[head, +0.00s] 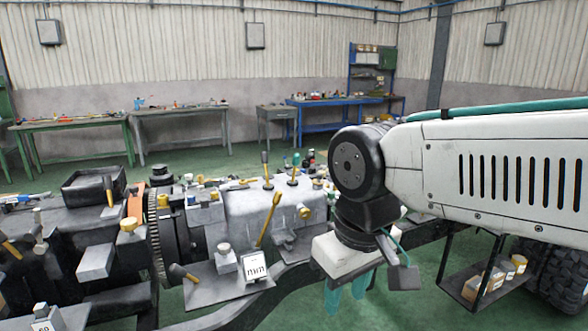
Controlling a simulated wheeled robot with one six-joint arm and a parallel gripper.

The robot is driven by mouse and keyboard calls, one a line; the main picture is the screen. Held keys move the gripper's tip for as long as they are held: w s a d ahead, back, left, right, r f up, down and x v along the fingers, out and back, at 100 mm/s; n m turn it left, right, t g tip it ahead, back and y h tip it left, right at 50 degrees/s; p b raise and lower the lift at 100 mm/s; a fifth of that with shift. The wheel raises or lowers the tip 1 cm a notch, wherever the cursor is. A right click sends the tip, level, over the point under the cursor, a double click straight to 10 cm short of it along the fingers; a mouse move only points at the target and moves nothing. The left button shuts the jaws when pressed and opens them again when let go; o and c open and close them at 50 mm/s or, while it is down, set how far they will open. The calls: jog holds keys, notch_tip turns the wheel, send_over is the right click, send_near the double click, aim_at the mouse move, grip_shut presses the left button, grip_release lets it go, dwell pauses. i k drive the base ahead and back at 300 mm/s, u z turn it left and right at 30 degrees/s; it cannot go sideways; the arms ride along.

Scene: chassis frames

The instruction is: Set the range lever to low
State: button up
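A grey gearbox (250,211) on a chassis frame stands at the centre, with several levers on it. One upright lever with a black tip (265,161) and one with a green knob (295,164) rise from its top. A long yellow lever (268,221) leans to the right on its near side. A lever with a black knob (178,271) lies low at the front left. No readable label shows which is the range lever. My gripper (347,297) hangs right of the gearbox, its teal fingers pointing down, apart and touching no lever.
A white card marked "mm" (255,268) stands on the front ledge. A shelf with small boxes (488,283) and a tyre (555,283) are at right. Workbenches (182,110) line the far wall; green floor lies between.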

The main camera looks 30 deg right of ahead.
aim_at(296, 158)
jog(key=z, duration=0.15)
jog(key=i, duration=0.85)
jog(key=z, duration=0.6)
jog(key=k, duration=0.6)
jog(key=z, duration=0.3)
jog(key=i, duration=1.2)
